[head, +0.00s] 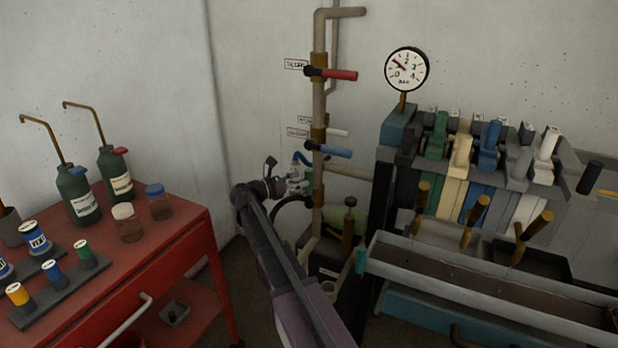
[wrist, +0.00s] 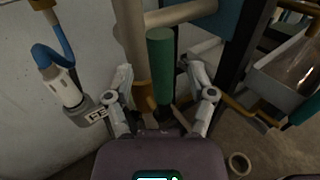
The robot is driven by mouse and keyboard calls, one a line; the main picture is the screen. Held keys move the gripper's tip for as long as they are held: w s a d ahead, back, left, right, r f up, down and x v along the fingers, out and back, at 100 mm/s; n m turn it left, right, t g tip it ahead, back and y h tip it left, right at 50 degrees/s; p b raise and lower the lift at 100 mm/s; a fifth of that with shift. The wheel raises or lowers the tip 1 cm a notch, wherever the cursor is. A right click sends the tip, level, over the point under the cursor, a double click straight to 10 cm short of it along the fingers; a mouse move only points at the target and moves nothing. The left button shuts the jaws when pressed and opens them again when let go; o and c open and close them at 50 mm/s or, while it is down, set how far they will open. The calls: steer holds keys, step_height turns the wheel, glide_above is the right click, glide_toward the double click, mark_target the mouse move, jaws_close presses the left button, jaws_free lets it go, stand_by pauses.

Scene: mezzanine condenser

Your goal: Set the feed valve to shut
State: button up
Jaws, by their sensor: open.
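In the wrist view a dark green lever handle (wrist: 160,62) on a brass fitting stands between the two fingers of my gripper (wrist: 161,84). The fingers are open, one on each side of it, with a gap visible on the right. A partly hidden label (wrist: 97,115), its letters not fully readable, is beside the left finger, so I cannot be sure that this is the feed valve. In the head view my gripper (head: 290,183) is at the pipe, low on the wall, below the blue-handled valve (head: 333,151). My arm and gripper hide part of the fittings there.
Higher on the pipe are a red-handled valve (head: 337,74) and a white handle (head: 337,131). A pressure gauge (head: 406,68) stands right of them. A bench with a long metal trough (head: 480,275) is at the right. A red cart (head: 175,250) with bottles is at the left.

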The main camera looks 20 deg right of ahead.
mark_target(309, 176)
steer(key=shift+w+d, duration=0.15)
steer(key=shift+d, duration=1.55)
jaws_close()
